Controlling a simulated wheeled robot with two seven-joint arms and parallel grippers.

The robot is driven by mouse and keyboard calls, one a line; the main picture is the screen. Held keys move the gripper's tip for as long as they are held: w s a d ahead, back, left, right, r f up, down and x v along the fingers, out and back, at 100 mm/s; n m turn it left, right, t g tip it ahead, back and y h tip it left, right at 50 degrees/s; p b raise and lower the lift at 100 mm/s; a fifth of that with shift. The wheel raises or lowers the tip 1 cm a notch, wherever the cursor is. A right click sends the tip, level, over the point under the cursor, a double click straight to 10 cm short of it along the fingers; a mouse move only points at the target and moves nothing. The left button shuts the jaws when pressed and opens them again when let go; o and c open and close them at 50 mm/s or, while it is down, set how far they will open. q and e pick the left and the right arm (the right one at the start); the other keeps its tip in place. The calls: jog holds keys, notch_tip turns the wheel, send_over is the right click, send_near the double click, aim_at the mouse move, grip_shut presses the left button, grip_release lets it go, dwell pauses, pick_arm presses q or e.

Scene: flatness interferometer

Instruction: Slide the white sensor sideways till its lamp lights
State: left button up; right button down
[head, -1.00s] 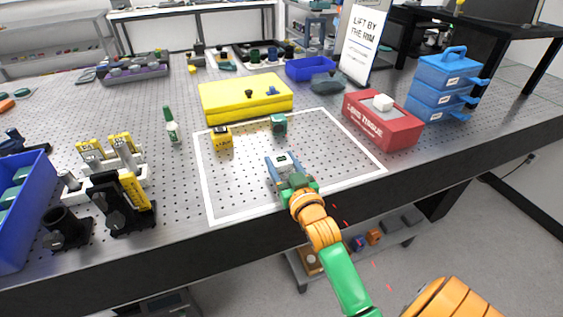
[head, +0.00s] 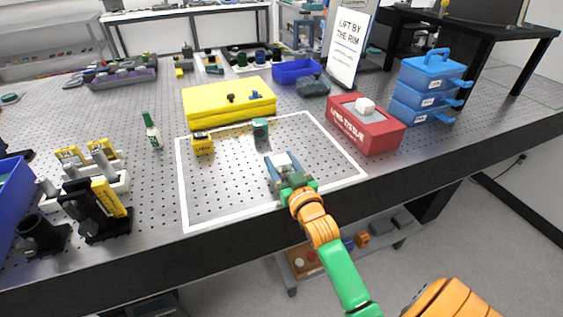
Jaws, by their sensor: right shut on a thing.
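My right gripper (head: 282,164) reaches in from the front edge of the bench, over the white-outlined area (head: 327,186). Its blue fingers are shut on the white sensor (head: 283,160), a small pale block low at the perforated top. The fingers hide much of its sides, and I cannot make out a lit lamp on it. A small yellow labelled box (head: 202,143) and a small teal block (head: 260,129) stand behind and to the left, apart from the gripper. My left gripper is not in view.
A yellow case (head: 228,102) lies behind the outline. A red tissue box (head: 364,128) stands right, near stacked blue boxes (head: 427,92). Bare surface surrounds the gripper.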

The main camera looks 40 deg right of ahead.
aim_at(283, 168)
jog(key=shift+c, duration=0.6)
grip_release()
jog(key=shift+w+a, duration=0.1)
jog(key=shift+a, duration=0.05)
jog(key=v, duration=0.7)
jog(key=shift+b, duration=0.35)
